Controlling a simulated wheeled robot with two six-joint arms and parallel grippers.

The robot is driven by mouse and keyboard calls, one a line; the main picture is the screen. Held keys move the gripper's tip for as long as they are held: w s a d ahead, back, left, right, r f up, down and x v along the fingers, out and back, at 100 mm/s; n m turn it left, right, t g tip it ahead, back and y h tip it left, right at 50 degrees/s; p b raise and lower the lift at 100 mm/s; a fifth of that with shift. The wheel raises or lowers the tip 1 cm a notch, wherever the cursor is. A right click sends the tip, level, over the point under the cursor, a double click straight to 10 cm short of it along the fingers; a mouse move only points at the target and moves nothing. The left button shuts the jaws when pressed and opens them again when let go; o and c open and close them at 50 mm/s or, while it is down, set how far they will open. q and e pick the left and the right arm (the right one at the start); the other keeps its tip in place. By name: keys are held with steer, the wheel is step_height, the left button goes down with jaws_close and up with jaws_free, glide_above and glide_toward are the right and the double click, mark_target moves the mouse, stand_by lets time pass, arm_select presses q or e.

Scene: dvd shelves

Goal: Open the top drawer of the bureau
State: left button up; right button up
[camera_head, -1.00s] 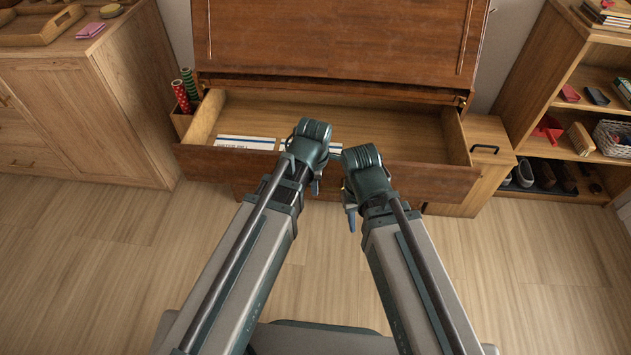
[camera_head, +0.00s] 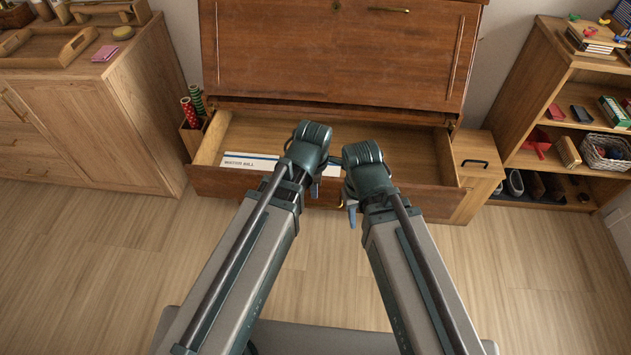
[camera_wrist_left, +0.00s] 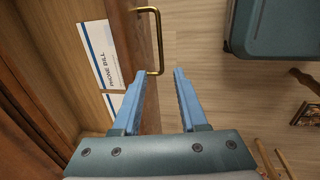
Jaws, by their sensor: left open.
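The brown wooden bureau (camera_head: 330,55) stands ahead. Its top drawer (camera_head: 230,182) is pulled out, showing its pale inside with papers (camera_head: 240,162) at the left. My left gripper (camera_head: 315,190) is over the drawer front in the head view, its fingers mostly hidden. In the left wrist view its blue fingers (camera_wrist_left: 157,75) are apart. The brass handle (camera_wrist_left: 158,38) on the drawer front lies just beyond the fingertips, not gripped. My right gripper (camera_head: 351,212) is close beside it, in front of the drawer; its finger opening is hidden.
A wooden cabinet (camera_head: 85,125) with trays stands at the left. Red and green rolls (camera_head: 192,110) stand beside the bureau. A small wooden box unit (camera_head: 475,165) and an open shelf (camera_head: 545,80) stand at the right. Wooden floor in front is clear.

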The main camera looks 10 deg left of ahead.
arm_select(q)
steer(key=r, duration=0.1)
steer(key=p, duration=0.1)
steer(key=r, duration=0.1)
steer(key=shift+s+r+p, duration=0.25)
steer(key=shift+r+p, duration=0.05)
steer(key=shift+r, duration=0.05)
arm_select(e)
step_height(320, 180, up, 3)
steer(key=shift+f, duration=0.2)
arm_select(q)
steer(key=s+a+m+g, duration=0.1)
steer(key=s+a+m, duration=0.2)
steer(key=a+m, duration=1.15)
steer(key=s+d+r+m+p, duration=0.2)
steer(key=d+r+m+p, duration=0.1)
steer(key=d+r+p, duration=0.2)
steer(key=s+d+r+m+g+y+p, duration=0.1)
steer(key=s+d+r+m+p, duration=0.2)
steer(key=d, duration=0.6)
steer(key=shift+s+d+r+m+p, duration=0.25)
steer(key=shift+d+r+m+p, duration=0.15)
steer(key=shift+r+m+p, duration=0.5)
arm_select(e)
step_height(320, 180, up, 10)
arm_select(q)
steer(key=shift+w, duration=0.1)
arm_select(e)
steer(key=shift+w, duration=0.1)
